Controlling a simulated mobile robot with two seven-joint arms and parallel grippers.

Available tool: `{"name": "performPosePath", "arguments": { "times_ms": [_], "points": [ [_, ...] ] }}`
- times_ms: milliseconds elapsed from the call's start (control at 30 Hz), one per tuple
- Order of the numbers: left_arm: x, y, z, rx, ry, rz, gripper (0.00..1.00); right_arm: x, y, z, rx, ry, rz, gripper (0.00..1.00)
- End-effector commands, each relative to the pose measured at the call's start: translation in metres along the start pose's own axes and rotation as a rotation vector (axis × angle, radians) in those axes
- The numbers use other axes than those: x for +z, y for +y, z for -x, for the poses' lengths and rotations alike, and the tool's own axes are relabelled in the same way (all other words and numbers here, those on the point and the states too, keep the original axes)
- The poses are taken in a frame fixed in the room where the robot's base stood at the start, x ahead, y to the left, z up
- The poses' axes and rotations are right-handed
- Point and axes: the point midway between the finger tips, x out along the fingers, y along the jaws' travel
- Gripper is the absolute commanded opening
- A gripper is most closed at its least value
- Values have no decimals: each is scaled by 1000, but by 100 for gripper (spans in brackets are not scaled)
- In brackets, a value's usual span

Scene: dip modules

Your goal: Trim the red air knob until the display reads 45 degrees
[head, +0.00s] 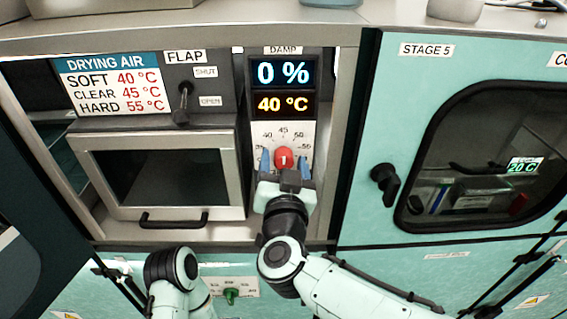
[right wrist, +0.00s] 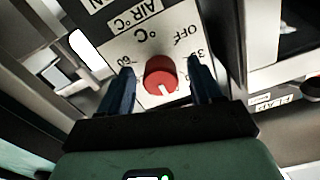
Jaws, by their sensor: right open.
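The red air knob (head: 284,157) sits on a white dial plate (head: 297,133) with a printed scale around it. Its white mark points roughly up, towards the 40 to 45 part of the scale. The amber display (head: 283,104) above reads 40 °C. My right gripper (head: 285,167) is open, with one blue finger on each side of the knob. In the right wrist view the knob (right wrist: 160,77) stands between the fingertips (right wrist: 162,68), with a visible gap on both sides. My left gripper is not in view; a part of my left arm shows at the bottom.
A blue display (head: 283,72) reads 0 %. A sign (head: 110,84) lists soft 40, clear 45 and hard 55 °C. The flap lever (head: 183,100) and an oven-like door (head: 160,175) are to the left. A green knob (head: 231,295) is below. A black handle (head: 385,183) is to the right.

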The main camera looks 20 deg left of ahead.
Motion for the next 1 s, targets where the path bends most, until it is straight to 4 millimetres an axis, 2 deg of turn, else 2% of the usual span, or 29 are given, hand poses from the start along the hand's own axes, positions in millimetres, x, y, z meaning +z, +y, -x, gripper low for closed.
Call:
{"name": "performPosePath", "arguments": {
  "times_ms": [100, 133, 200, 300, 667, 1000],
  "points": [
    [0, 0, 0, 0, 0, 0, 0, 0, 0, 0, 0, 0, 0, 65],
    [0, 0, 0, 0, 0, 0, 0, 0, 0, 0, 0, 0, 0, 58],
    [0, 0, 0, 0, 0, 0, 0, 0, 0, 0, 0, 0, 0, 35],
    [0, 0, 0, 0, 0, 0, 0, 0, 0, 0, 0, -1, 0, 8],
    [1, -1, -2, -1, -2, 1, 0, 2, 0, 0, 1, -3, -25, 9],
    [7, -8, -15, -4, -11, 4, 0, 4, 0, 0, 0, -5, -221, 9]
  ]
}}
